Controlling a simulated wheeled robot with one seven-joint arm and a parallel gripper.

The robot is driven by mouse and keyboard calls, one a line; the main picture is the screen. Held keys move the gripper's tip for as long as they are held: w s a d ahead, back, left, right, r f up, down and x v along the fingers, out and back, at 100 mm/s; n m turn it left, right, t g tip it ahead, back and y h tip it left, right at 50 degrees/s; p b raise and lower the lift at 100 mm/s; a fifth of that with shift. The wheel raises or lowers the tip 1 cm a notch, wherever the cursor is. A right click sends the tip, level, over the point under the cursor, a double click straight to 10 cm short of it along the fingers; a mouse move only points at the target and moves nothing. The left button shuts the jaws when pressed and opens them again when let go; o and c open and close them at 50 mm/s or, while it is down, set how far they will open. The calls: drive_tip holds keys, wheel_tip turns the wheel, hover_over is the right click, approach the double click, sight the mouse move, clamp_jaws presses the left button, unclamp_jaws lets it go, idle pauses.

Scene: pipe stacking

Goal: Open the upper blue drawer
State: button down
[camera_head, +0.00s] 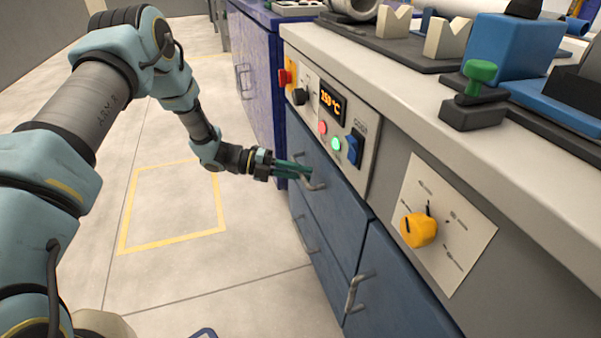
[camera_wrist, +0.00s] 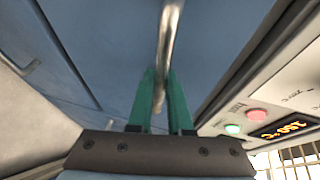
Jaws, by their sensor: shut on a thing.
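The upper blue drawer (camera_head: 334,206) is in the cabinet front, below the control panel, and looks closed. Its metal bar handle (camera_head: 312,184) sticks out from the front. My gripper (camera_head: 304,172) reaches it from the left with green fingers and is shut on this handle. In the wrist view the handle (camera_wrist: 167,50) runs down between the two green fingers (camera_wrist: 162,95), with the blue drawer front (camera_wrist: 100,40) behind it. The fingers hide part of the handle in the head view.
A lower drawer handle (camera_head: 303,236) and a blue door handle (camera_head: 354,292) are below. The control panel (camera_head: 330,125) with buttons and a lit display is just above. A yellow knob (camera_head: 418,230) is at right. The floor (camera_head: 170,200) left of the cabinet is clear.

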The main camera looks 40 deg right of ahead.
drive_tip(key=w+a+p, duration=0.2)
drive_tip(key=w+a, duration=0.2)
drive_tip(key=a, duration=0.6)
drive_tip(key=w+a+p, duration=0.2)
drive_tip(key=w+a, duration=0.2)
drive_tip(key=a, duration=0.6)
drive_tip(key=w+a+p, duration=0.2)
drive_tip(key=w+a, duration=0.2)
drive_tip(key=a, duration=0.7)
drive_tip(key=c, duration=0.8)
unclamp_jaws()
drive_tip(key=shift+c, duration=0.2)
drive_tip(key=shift+w, duration=0.1)
drive_tip(key=v, duration=1)
drive_tip(key=shift+w+a, duration=0.2)
drive_tip(key=shift+r, duration=0.15)
